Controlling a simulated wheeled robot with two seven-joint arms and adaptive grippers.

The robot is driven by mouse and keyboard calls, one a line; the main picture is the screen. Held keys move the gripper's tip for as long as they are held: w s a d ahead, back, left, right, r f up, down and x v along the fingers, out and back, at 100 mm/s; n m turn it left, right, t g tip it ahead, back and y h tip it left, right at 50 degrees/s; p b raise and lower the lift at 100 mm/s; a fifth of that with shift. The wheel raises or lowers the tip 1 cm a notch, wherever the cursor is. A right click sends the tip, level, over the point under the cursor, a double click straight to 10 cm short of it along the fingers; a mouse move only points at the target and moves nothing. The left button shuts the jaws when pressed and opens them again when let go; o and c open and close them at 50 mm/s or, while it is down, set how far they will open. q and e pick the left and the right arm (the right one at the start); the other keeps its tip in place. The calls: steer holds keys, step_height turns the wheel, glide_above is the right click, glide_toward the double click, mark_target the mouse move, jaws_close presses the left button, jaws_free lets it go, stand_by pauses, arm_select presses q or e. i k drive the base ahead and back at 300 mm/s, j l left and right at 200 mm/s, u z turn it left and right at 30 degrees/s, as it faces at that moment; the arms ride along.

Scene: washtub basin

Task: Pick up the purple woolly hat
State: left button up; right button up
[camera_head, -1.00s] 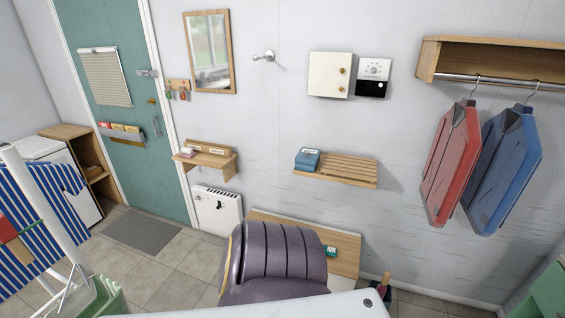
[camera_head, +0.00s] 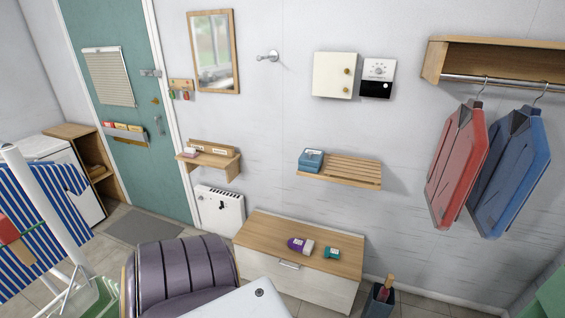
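A small purple item with a white end (camera_head: 300,245) lies on the wooden top of a low white cabinet (camera_head: 255,235) against the wall. It is the only loose purple item in view, and it is too small to make out as a woolly hat. A small teal item (camera_head: 332,253) lies just to its right, a little apart. Neither of my grippers shows in the view.
A purple padded seat (camera_head: 180,275) and a pale surface (camera_head: 235,302) stand in front of the cabinet. A dark bin (camera_head: 378,300) stands to its right. A slatted shelf (camera_head: 345,172) with a blue box (camera_head: 311,160) hangs above. Striped cloth (camera_head: 35,215) hangs at left.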

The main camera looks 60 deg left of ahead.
mark_target(305, 246)
steer(key=u, duration=1.75)
steer(key=i+z, duration=0.3)
steer(key=i+j+z, duration=0.1)
steer(key=i+z, duration=0.15)
steer(key=i, duration=0.25)
steer(key=i+j+z, duration=0.4)
steer(key=j, duration=0.25)
steer(key=k, duration=0.1)
